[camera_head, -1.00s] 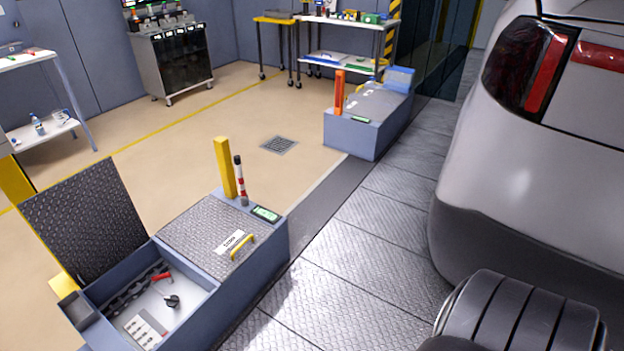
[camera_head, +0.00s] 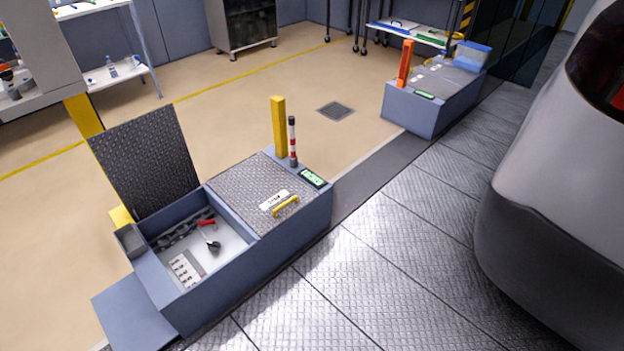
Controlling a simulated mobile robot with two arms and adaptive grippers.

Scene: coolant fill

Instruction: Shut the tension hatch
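A long blue-grey floor box (camera_head: 282,246) stands at the left middle. Its near compartment is open, with a dark diamond-plate hatch lid (camera_head: 146,160) standing up, hinged at the far left side. Inside the compartment lie a chain (camera_head: 178,233), a red-handled part (camera_head: 206,221), a dark knob (camera_head: 213,246) and a white label plate (camera_head: 186,269). The box's other hatch (camera_head: 248,186) lies shut, with a yellow handle (camera_head: 286,206) and a white label. I cannot read which hatch is the tension hatch. Neither of my grippers is in view.
A yellow post (camera_head: 279,127) and a red-white post (camera_head: 292,140) rise from the box. A second box (camera_head: 425,108) with an orange post stands farther back. A silver vehicle (camera_head: 550,200) fills the right. The metal-plate floor (camera_head: 370,260) between is clear.

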